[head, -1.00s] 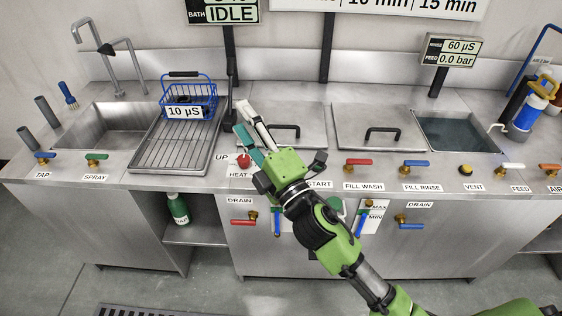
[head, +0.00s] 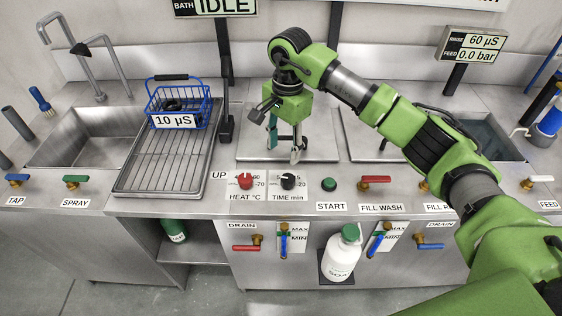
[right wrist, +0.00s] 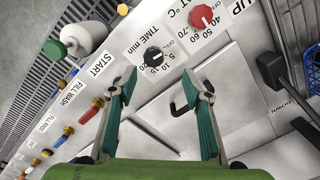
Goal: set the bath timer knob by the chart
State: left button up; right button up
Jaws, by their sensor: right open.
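The black bath timer knob (head: 288,181), labelled TIME min, is on the front panel between the red HEAT knob (head: 245,181) and the green START button (head: 329,184). The timer knob also shows in the right wrist view (right wrist: 153,56), with a number scale around it; its exact setting is too small to read surely. My right gripper (head: 285,150) points down over the lid just behind the timer knob. In the right wrist view its fingers (right wrist: 160,84) are apart and empty, not touching the knob. Only the bottom edge of the chart (head: 430,3) shows. My left gripper is not in view.
A blue basket (head: 179,108) stands on the drain rack (head: 160,155) at left. A display reading IDLE (head: 214,8) hangs above. A white soap bottle (head: 341,254) is below the panel. Coloured valve levers line the counter front, including the red FILL WASH lever (head: 375,179).

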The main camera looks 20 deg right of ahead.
jog(key=d, duration=0.1)
jog(key=p, duration=0.2)
send_over(288, 178)
jog(key=f, duration=0.6)
jog(key=shift+s, duration=0.2)
notch_tip(288, 178, down, 5)
jog(key=shift+w+f+p, duration=0.1)
jog(key=shift+f+p, duration=0.1)
jog(key=shift+p, duration=0.3)
jog(key=shift+f, duration=0.3)
jog(key=shift+w+f, duration=0.1)
jog(key=shift+f, duration=0.25)
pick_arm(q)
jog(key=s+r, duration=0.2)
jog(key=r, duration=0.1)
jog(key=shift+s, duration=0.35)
pick_arm(e)
jog(key=c, duration=1.1)
